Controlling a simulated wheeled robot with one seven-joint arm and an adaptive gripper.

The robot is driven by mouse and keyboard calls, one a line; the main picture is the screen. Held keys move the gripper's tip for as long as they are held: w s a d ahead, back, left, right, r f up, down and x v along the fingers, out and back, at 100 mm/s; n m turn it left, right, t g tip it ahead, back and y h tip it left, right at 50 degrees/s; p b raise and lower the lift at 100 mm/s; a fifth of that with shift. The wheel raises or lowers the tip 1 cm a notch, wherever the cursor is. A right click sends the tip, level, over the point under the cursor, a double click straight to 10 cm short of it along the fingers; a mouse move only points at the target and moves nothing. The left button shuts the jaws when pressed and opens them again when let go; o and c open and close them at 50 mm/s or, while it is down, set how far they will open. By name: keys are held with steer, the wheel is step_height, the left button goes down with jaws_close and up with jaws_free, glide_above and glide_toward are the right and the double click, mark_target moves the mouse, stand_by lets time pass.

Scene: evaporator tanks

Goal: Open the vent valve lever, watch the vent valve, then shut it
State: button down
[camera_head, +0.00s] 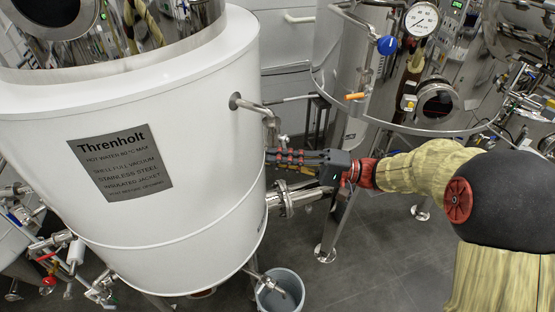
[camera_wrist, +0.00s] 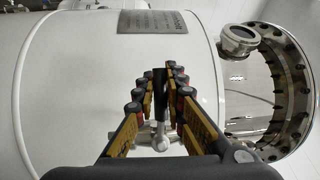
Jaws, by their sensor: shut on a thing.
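A pipe (camera_head: 252,106) leaves the side of the white tank and bends down toward small metal valve fittings (camera_head: 271,124). My gripper (camera_head: 273,157) reaches in from the right just below them, close to the tank wall. In the wrist view, a black lever handle (camera_wrist: 160,84) stands between the two rows of finger pads of my gripper (camera_wrist: 163,78). The fingers are shut on this lever. Its metal valve body (camera_wrist: 160,139) shows below the handle, partly hidden by the gripper. In the head view the fingers hide the lever.
The white tank (camera_head: 205,75) with its Threnholt plate (camera_head: 120,163) fills the left. A flanged pipe (camera_head: 290,197) juts out under my gripper. A grey bucket (camera_head: 280,293) stands below a lower outlet. A steel tank (camera_head: 350,60) with a gauge (camera_head: 421,20) stands behind.

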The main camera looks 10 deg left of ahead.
steer(key=shift+f, duration=0.1)
stand_by(0.4)
steer(key=w+d+f+n+t+h+b, duration=0.2)
steer(key=n+b, duration=1.1)
steer(key=b, duration=2.1)
steer(key=shift+w+d+f+n+t+h, duration=0.2)
steer(key=shift+w+f+n+t+h, duration=0.2)
steer(key=shift+w+f+t+h, duration=1.65)
steer(key=shift+w+f+g, duration=0.55)
steer(key=shift+w+f, duration=0.25)
steer(key=shift+f, duration=0.15)
steer(key=c, duration=1.8)
jaws_free()
steer(key=shift+c, duration=0.2)
steer(key=shift+r, duration=0.1)
steer(key=shift+d, duration=0.1)
